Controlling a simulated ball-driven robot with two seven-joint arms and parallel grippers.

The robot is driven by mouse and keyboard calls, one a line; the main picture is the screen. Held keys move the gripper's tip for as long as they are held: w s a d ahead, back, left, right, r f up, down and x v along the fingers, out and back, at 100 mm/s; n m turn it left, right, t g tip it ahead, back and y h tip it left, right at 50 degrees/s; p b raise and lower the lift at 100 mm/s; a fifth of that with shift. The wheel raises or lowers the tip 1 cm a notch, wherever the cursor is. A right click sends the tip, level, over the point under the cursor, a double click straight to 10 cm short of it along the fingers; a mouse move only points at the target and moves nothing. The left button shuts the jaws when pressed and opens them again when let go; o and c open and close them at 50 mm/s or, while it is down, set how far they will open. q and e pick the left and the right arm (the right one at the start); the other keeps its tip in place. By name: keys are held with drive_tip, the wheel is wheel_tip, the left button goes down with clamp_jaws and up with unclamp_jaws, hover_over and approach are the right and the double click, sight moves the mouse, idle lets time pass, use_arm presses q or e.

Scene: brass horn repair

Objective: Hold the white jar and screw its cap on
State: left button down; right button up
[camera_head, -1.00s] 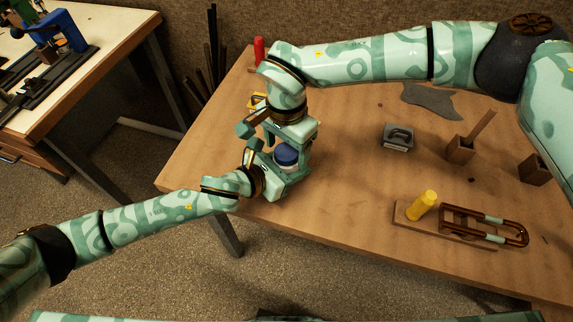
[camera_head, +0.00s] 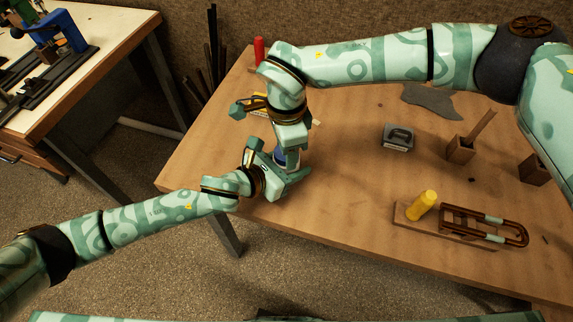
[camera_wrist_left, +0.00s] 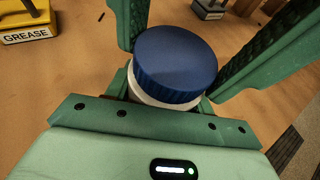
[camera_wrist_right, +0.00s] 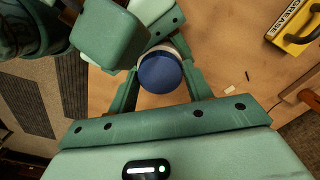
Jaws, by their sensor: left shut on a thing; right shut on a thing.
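A white jar (camera_wrist_left: 150,97) with a ribbed blue cap (camera_wrist_left: 176,60) on its top shows in the left wrist view. My left gripper (camera_head: 278,172) is shut on the jar. My right gripper (camera_head: 290,150) is shut on the cap, its fingers on either side of it. In the head view only a little blue of the cap shows between the grippers. In the right wrist view the cap (camera_wrist_right: 160,73) is between the right fingers, with a bit of white jar behind. How tightly the cap sits on the jar cannot be seen.
A yellow grease box (camera_wrist_right: 305,25) lies close behind the grippers. On the wooden table (camera_head: 340,205) stand a grey container (camera_head: 397,138), wooden blocks (camera_head: 461,150) and a yellow-handled tool (camera_head: 423,205) by a brass slide (camera_head: 485,226). The table's middle is clear.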

drive_tip(key=o, duration=1.1)
drive_tip(key=shift+r, duration=0.1)
drive_tip(key=shift+r, duration=2.2)
drive_tip(key=shift+a, duration=0.15)
drive_tip(key=shift+c, duration=0.2)
